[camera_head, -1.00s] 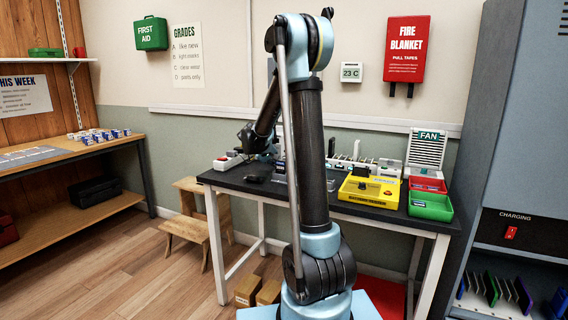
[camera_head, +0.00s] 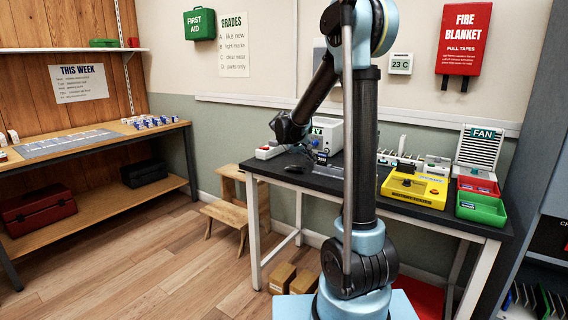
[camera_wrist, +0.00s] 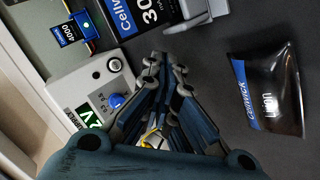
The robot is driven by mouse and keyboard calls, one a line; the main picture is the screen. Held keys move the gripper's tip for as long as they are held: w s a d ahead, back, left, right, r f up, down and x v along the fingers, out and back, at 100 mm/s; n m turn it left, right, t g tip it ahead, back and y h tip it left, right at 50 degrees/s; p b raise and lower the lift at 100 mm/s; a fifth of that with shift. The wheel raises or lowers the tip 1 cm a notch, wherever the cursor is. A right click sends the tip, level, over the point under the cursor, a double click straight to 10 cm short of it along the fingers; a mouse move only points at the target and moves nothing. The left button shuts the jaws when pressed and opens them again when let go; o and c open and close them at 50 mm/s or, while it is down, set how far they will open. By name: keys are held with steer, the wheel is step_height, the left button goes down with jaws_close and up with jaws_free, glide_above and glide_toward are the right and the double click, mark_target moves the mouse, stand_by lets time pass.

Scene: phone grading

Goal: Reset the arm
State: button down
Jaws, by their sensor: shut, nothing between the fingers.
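My arm stands in front of the black-topped bench (camera_head: 410,205) in the head view, its elbow partly cut off by the top edge. My gripper (camera_head: 302,150) hangs over the bench's left end, small and dark there. In the wrist view my gripper (camera_wrist: 168,62) has its fingers drawn together with nothing between them.
A wooden step stool (camera_head: 235,205) stands left of the bench. Shelving (camera_head: 110,208) is at far left; floor between is clear.

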steer(key=s, duration=0.2)
steer(key=s+a+r, duration=0.1)
steer(key=s, duration=0.3)
steer(key=shift+s+a+r, duration=0.1)
steer(key=shift+a+r, duration=0.05)
steer(key=shift+r, duration=0.25)
steer(key=shift+m+g+y, duration=0.3)
steer(key=shift+g+y, duration=0.4)
steer(key=s+d, duration=0.1)
steer(key=s, duration=0.1)
steer(key=s+d, duration=0.1)
steer(key=s, duration=0.2)
steer(key=s+d, duration=0.2)
steer(key=s, duration=0.1)
steer(key=shift+s+f, duration=0.1)
steer(key=shift+s, duration=0.05)
steer(key=s+f+m+g+y, duration=0.1)
steer(key=s+f, duration=0.2)
steer(key=s, duration=0.7)
steer(key=s+f+g+y, duration=0.1)
steer(key=s+f, duration=0.3)
steer(key=s, duration=0.6)
steer(key=s+f+m+g+y, duration=0.1)
steer(key=s+f+y, duration=0.2)
steer(key=s, duration=0.7)
steer(key=shift+d+f+m, duration=0.25)
steer(key=shift+f+m, duration=0.05)
steer(key=shift+f, duration=0.3)
steer(key=shift+w+f, duration=0.2)
steer(key=shift+w, duration=0.3)
